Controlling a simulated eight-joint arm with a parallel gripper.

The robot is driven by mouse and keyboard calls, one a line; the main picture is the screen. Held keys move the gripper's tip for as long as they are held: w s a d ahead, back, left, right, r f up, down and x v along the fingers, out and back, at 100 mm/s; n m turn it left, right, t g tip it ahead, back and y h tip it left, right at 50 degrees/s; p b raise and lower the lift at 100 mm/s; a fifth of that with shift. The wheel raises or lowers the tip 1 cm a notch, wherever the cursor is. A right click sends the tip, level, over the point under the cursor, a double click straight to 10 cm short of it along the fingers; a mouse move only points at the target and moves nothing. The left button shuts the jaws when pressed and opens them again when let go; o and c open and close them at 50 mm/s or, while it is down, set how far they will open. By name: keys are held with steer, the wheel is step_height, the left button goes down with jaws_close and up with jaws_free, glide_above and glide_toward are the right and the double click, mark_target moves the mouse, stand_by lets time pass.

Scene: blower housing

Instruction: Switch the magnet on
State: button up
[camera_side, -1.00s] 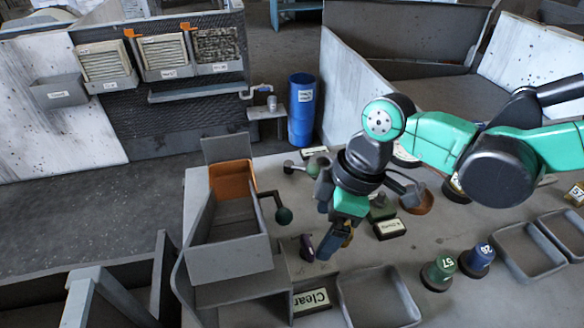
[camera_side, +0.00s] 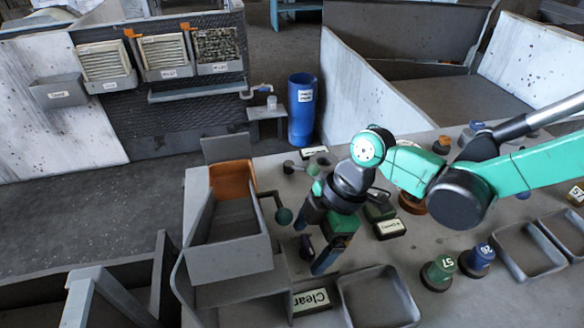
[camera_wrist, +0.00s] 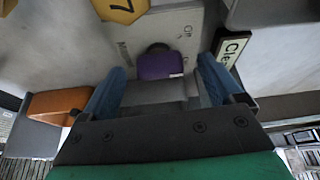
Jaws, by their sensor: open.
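A small purple piece (camera_wrist: 160,66), likely the magnet's switch handle, stands on the grey bench in the wrist view. It has a dark round part behind it, and small lettering beside it is too blurred to read. In the side view the purple piece (camera_side: 306,247) shows beside the grey chute box. My gripper (camera_side: 311,245) is open, its blue fingers apart and pointing down at the bench. In the wrist view my gripper (camera_wrist: 161,72) has one finger on each side of the purple piece, with visible gaps. Nothing is held.
A "Clear" sign (camera_side: 311,301) and an empty grey tray (camera_side: 378,300) lie in front. Green (camera_side: 438,272) and blue (camera_side: 478,259) knobs stand right.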

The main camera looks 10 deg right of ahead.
steer(key=c, duration=1.3)
steer(key=shift+m, duration=0.4)
steer(key=m+t, duration=0.1)
steer(key=m, duration=0.2)
steer(key=shift+s+t, duration=0.1)
steer(key=shift+t, duration=0.2)
steer(key=shift+s+m+t+h, duration=0.1)
steer(key=shift+m+t+h, duration=0.45)
steer(key=shift+m, duration=1.45)
steer(key=shift+t+y, duration=0.25)
steer(key=o, duration=1.3)
steer(key=shift+r, duration=0.1)
